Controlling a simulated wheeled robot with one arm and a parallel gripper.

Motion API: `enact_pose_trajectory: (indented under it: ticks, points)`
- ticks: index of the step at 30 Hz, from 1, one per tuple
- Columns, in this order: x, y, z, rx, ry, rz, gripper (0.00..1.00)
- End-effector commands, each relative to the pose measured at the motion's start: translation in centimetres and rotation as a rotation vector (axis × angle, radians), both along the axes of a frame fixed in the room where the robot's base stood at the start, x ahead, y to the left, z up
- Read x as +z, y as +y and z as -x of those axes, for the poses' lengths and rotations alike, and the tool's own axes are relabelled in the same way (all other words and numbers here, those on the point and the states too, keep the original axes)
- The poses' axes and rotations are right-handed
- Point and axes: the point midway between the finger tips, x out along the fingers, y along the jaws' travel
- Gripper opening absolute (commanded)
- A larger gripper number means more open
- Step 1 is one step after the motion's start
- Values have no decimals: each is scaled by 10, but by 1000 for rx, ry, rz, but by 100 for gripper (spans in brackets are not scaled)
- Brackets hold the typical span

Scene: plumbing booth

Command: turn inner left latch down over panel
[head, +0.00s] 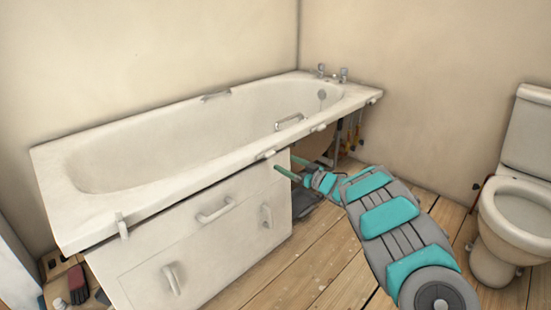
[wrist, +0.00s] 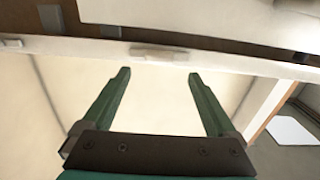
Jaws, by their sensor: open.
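The white bath panel (head: 190,235) stands under the left part of the bath rim. The inner left latch (head: 265,155) is a small white bar lying along the rim above the panel's right end; it appears level, not hanging down. In the wrist view the latch (wrist: 157,53) sits just beyond and between my fingertips. My gripper (head: 287,167) is open and empty in front of the panel's top right corner; its green fingers show apart in the wrist view (wrist: 158,74). The outer left latch (head: 122,226) hangs down over the panel's top edge.
Two more latches (head: 319,128) (head: 374,98) lie along the rim to the right, above an open bay with pipes. The panel carries several handles (head: 215,210). A toilet (head: 515,205) stands at right. Tools lie at lower left (head: 78,283). The wooden floor (head: 320,265) in front is clear.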

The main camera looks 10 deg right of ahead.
Motion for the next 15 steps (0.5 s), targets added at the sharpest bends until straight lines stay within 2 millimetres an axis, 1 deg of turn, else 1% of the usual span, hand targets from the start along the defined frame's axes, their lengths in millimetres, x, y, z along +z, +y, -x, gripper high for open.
enact_pose_trajectory:
  ticks: [9,15]
  points:
    - [1,24,-33,0,-3,-3,92]
    - [0,35,-48,-1,0,-3,92]
